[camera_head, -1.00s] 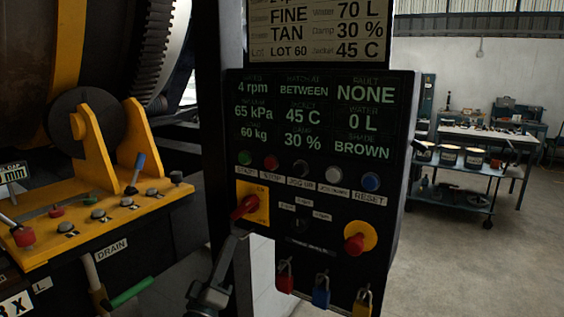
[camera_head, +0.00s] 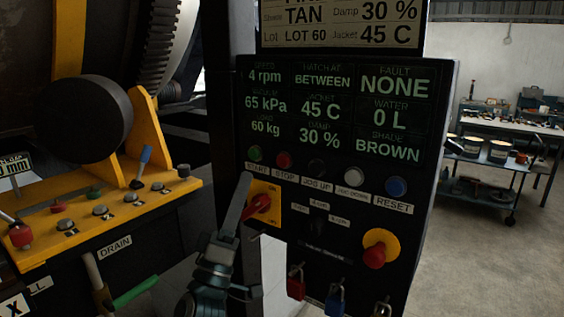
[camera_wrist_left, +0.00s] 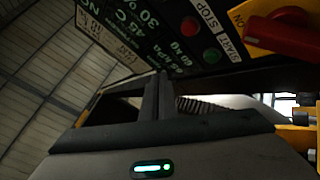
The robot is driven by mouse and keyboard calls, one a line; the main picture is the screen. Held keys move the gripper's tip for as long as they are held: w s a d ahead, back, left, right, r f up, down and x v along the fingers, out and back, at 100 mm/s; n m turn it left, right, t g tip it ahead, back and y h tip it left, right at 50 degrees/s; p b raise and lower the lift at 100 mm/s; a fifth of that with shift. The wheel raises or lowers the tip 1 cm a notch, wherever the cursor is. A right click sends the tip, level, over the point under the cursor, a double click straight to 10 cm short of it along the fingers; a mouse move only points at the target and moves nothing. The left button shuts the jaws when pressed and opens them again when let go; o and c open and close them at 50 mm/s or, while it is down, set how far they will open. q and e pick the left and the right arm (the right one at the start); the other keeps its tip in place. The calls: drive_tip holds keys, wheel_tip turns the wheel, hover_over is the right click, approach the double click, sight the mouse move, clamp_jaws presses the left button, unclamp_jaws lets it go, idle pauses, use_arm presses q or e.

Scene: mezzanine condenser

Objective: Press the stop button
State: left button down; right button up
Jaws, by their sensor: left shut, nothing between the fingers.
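The red stop button (camera_head: 284,160) sits on the dark control panel, above its STOP label and right of the green start button (camera_head: 255,153). It also shows in the left wrist view (camera_wrist_left: 189,26), beside its label. My left gripper (camera_head: 246,176) is shut and empty, its fingers pointing up. In the head view its tips overlap the panel below the start button, left of and lower than the stop button. In the left wrist view the shut fingers (camera_wrist_left: 162,76) appear apart from the button. My right gripper is not in view.
A red rotary switch (camera_head: 258,204) on a yellow plate is close beside my left fingers. A red mushroom button (camera_head: 376,254), a blue reset button (camera_head: 396,187) and hanging padlocks are on the panel. A yellow lever console (camera_head: 110,215) stands left.

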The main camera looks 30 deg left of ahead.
sight(282, 161)
use_arm(q)
drive_tip(key=shift+w, duration=0.1)
drive_tip(key=w+b, duration=0.1)
drive_tip(key=w, duration=0.7)
drive_tip(key=shift+w+d, duration=0.3)
drive_tip(key=shift+w, duration=0.1)
idle(0.8)
idle(1.1)
drive_tip(key=shift+w+d+b, duration=0.1)
drive_tip(key=shift+w+b, duration=0.4)
drive_tip(key=shift+w, duration=0.3)
idle(0.9)
drive_tip(key=shift+s, duration=0.85)
